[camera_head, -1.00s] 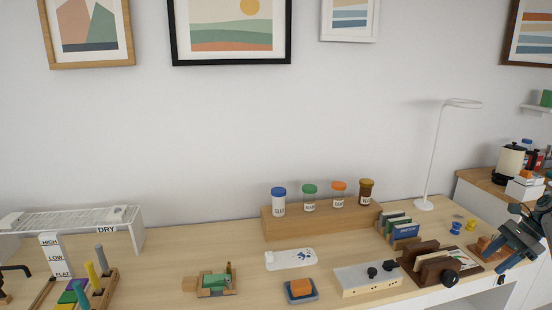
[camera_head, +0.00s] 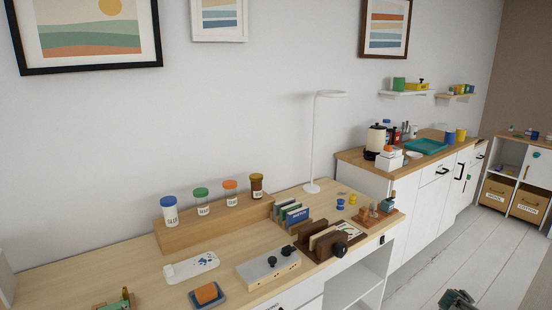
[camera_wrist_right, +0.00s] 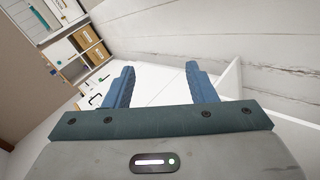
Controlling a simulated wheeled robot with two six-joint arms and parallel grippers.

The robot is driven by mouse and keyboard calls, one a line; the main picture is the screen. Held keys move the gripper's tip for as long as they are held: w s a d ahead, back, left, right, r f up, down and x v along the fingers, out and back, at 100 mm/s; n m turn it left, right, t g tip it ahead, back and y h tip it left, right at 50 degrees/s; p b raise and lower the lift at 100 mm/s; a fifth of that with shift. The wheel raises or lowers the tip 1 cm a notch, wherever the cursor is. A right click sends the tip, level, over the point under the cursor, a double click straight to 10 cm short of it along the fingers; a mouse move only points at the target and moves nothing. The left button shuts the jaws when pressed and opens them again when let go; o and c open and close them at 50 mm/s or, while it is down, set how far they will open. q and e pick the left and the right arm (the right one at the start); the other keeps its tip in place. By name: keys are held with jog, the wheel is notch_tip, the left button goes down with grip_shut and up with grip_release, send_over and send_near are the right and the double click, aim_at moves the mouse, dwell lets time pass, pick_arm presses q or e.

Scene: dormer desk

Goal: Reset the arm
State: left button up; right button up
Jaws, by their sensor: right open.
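My right gripper (camera_wrist_right: 158,88) shows in the right wrist view with its two blue fingers apart and nothing between them. Pale floor and white cabinet fronts lie beyond the fingers. In the head view a small dark part of my right arm (camera_head: 458,299) shows at the bottom edge, over the floor and clear of the desk. My left gripper is in neither view.
The desk (camera_head: 130,265) holds a wooden riser (camera_head: 215,222) with several jars, a lamp (camera_head: 313,150), an orange block on a blue dish (camera_head: 222,300), a grey control box (camera_head: 268,272) and a dark wooden rack (camera_head: 320,243). A counter (camera_head: 350,157) stands behind right. The floor (camera_head: 440,262) at right is clear.

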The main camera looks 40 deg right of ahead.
jog(key=s+f+n+t, duration=0.2)
jog(key=s+n, duration=0.3)
jog(key=n, duration=0.2)
jog(key=s+a+f+m+y, duration=0.15)
jog(key=s+a+f, duration=0.25)
jog(key=a+f, duration=0.75)
jog(key=s+a+f+y, duration=0.2)
jog(key=s+a+f, duration=0.2)
jog(key=a+f, duration=0.75)
jog(key=s+a+f+y, duration=0.1)
jog(key=a+f, duration=0.2)
jog(key=a, duration=1)
jog(key=s+a+f+m+y, duration=0.1)
jog(key=a+f, duration=0.3)
jog(key=a, duration=1)
jog(key=s+a+f+g+y, duration=0.1)
jog(key=a+f+y, duration=0.2)
jog(key=a, duration=1)
jog(key=shift+s+a+f+m, duration=0.2)
jog(key=shift+s+f+m, duration=0.15)
jog(key=shift+f, duration=0.25)
